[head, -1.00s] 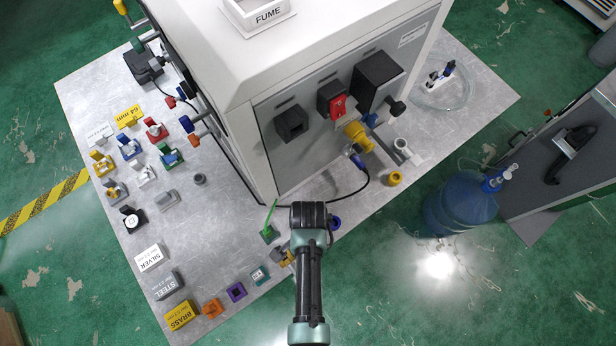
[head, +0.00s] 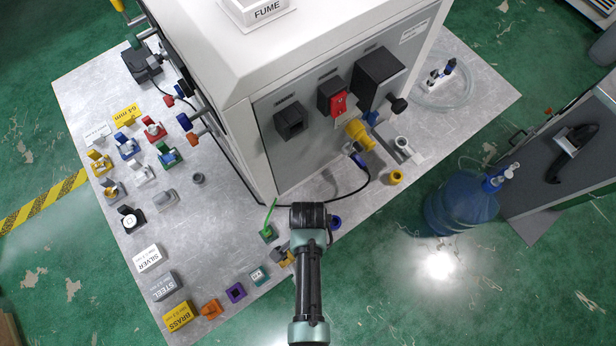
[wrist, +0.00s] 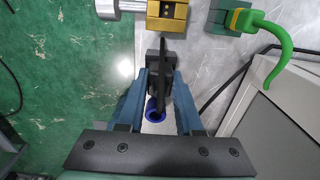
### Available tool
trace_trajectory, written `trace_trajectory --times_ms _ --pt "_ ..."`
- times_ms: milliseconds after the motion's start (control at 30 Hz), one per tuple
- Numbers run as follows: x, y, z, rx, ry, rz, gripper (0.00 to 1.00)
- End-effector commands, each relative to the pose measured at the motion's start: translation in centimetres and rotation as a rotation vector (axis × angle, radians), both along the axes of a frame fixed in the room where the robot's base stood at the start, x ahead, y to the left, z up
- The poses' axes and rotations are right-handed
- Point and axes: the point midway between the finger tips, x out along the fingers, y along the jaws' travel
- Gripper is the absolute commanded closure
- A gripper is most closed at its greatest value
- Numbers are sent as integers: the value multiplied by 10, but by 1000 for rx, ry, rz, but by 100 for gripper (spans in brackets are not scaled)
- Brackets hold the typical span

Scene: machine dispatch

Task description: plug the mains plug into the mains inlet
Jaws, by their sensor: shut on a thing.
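My gripper (wrist: 160,92) is shut on a black piece (wrist: 161,58), probably the mains plug; fingers partly hide it, so its shape is unclear. In the head view my gripper (head: 308,217) is in front of the machine, above the table's near edge, apart from the panel. A black square socket (head: 291,121) is at the left of the machine's front panel. It may be the mains inlet, but its inside is too dark to tell. A red switch (head: 336,99) and a bigger black box (head: 378,80) are right of it.
Below the gripper are a blue ring (wrist: 155,108), a yellow block (wrist: 166,14) and a green hooked piece (wrist: 262,25). A black cable (head: 366,181) loops before the machine (head: 275,165). A yellow fitting (head: 359,133) sticks out of the panel. Several small parts cover the table's left side.

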Motion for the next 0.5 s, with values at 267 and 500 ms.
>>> trace_trajectory --times_ms 267,500 --pt "0 0 4 0 0 0 100" --pt "0 0 14 0 0 0 100"
